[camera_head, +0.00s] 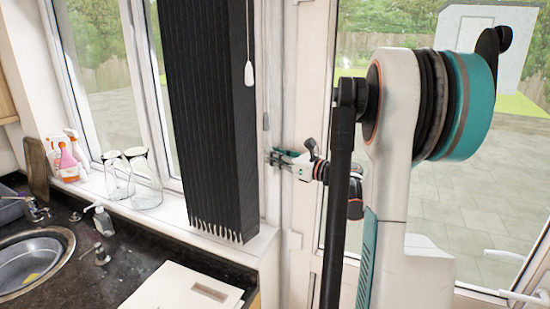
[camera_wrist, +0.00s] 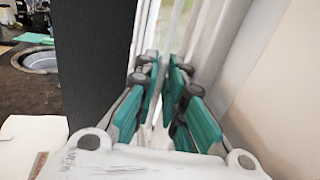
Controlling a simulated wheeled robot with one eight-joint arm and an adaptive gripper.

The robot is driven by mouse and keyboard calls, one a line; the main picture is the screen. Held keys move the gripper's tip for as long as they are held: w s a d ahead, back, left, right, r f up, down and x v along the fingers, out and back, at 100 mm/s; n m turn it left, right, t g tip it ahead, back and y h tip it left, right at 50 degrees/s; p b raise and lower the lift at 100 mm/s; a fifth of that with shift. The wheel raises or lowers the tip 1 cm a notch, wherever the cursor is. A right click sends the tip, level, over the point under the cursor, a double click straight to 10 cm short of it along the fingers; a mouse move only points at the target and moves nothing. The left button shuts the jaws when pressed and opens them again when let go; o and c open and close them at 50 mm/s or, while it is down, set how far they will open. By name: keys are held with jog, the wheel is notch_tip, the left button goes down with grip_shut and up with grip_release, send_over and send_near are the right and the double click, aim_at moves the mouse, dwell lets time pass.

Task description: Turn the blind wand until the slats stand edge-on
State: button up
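The blind (camera_head: 208,110) is a tall stack of dark slats bunched together at the window's right side. It also fills the left of the wrist view (camera_wrist: 95,70). A thin line with a white end piece (camera_head: 249,74) hangs by the blind's right edge in the head view. I cannot tell whether this is the wand. My gripper (camera_head: 272,157) is right of the blind, below and right of that white piece, pointing left. In the wrist view its teal fingers (camera_wrist: 162,88) stand apart with a narrow gap. I see nothing clearly held between them.
The white window frame and wall edge (camera_head: 285,80) are close to my gripper. On the sill stand glass jars (camera_head: 133,180) and spray bottles (camera_head: 68,157). A sink (camera_head: 32,262) and a white board (camera_head: 182,290) are on the dark counter. A glass door (camera_head: 480,190) is at right.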

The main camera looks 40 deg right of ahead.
jog(key=shift+o, duration=1)
jog(key=s+d, duration=0.2)
jog(key=s, duration=0.9)
jog(key=shift+s, duration=0.4)
jog(key=shift+d, duration=0.1)
